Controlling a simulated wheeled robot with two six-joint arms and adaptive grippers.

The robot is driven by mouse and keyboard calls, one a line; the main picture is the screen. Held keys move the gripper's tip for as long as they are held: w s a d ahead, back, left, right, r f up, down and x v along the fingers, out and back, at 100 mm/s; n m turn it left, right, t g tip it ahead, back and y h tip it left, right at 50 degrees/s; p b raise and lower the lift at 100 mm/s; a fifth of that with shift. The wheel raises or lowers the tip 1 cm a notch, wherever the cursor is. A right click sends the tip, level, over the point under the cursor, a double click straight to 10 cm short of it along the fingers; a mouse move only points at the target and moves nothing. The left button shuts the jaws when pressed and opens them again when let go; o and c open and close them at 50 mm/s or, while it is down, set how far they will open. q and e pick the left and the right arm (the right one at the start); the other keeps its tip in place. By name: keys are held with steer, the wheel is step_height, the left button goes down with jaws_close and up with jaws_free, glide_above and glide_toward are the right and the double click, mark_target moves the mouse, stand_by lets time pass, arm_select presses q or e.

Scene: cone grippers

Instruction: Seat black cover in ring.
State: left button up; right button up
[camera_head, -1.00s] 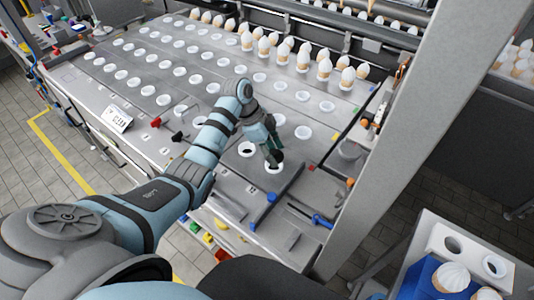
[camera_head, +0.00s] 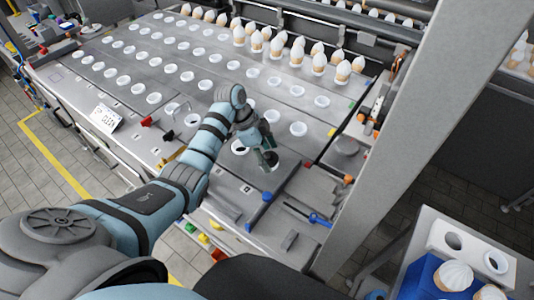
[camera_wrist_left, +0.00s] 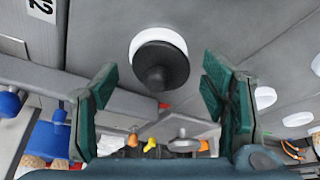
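The black cover (camera_wrist_left: 163,63), a round disc with a knob, lies at a white ring (camera_wrist_left: 158,36) in the left wrist view. A white crescent of the ring shows past the cover's far edge; whether the cover sits level inside the ring I cannot tell. My left gripper (camera_wrist_left: 160,95) has its green fingers spread to either side of the knob, apart from it. In the head view the left gripper (camera_head: 267,155) is low over the front of the deck, partly hiding the ring and cover. My right gripper is not in view.
Rows of white rings (camera_head: 124,81) fill the grey deck, with cones (camera_head: 298,52) in rings at the back. Another ring with a dark centre (camera_head: 239,147) is close left of my gripper. A blue-handled tool (camera_head: 263,203) lies in front; a grey post (camera_head: 420,140) stands right.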

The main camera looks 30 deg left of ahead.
arm_select(q)
steer(key=shift+s+r, duration=0.1)
steer(key=shift+s, duration=0.05)
steer(key=v, duration=1.2)
steer(key=shift+s, duration=0.1)
